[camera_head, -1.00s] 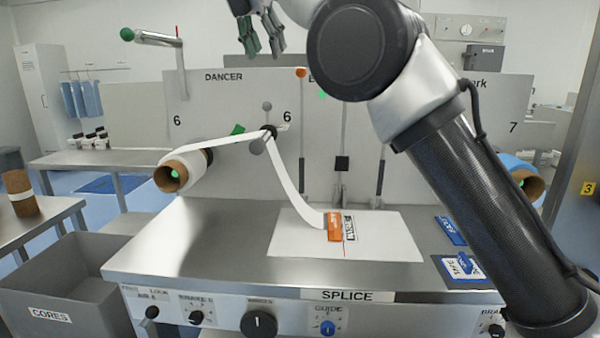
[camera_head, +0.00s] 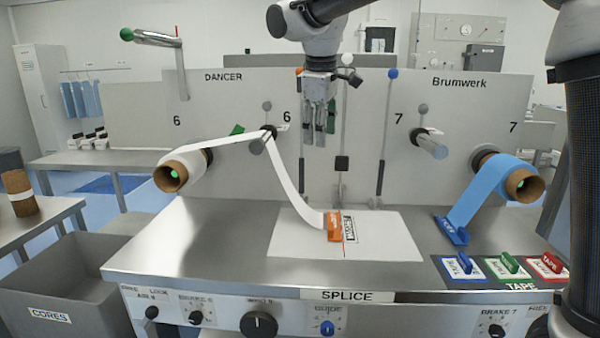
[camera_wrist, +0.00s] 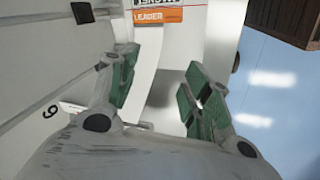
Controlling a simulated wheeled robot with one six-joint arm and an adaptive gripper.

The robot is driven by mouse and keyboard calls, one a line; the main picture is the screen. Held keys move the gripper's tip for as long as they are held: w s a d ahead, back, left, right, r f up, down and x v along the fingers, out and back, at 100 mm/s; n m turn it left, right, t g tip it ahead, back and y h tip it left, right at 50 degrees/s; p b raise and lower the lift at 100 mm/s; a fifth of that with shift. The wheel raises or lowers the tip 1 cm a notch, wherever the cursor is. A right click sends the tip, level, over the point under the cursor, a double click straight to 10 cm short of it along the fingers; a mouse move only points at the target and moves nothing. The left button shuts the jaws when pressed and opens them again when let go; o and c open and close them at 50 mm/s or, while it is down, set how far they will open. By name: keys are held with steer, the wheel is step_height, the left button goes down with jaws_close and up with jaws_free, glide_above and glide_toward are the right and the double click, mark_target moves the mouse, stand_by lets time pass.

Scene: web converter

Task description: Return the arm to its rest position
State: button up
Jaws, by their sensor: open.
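My gripper (camera_head: 319,118) hangs with its fingers pointing down in front of the grey machine panel, right of the DANCER label and well above the splice table. It is open and empty. In the wrist view its green-padded fingers (camera_wrist: 155,100) stand apart with nothing between them. My arm comes in from the upper right of the head view, with a dark link standing along the right edge.
The splice table (camera_head: 200,250) holds a white web (camera_head: 290,180) under an orange LEADER block (camera_head: 334,227). A blue web roll (camera_head: 490,185) and several tape blocks (camera_head: 508,265) are at right. A grey CORES bin (camera_head: 40,285) stands at left.

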steer(key=s+d+f+m, duration=0.3)
steer(key=s+d+m, duration=0.1)
steer(key=s+d, duration=0.5)
steer(key=s+d+f+m, duration=0.3)
steer(key=s+d, duration=0.6)
steer(key=d, duration=0.3)
steer(key=s+d+f+m+t, duration=0.1)
steer(key=s+d+f+m, duration=0.3)
steer(key=s+d, duration=0.5)
steer(key=shift+s+d+m, duration=0.35)
steer(key=shift+d+m, duration=0.55)
steer(key=shift+m, duration=0.1)
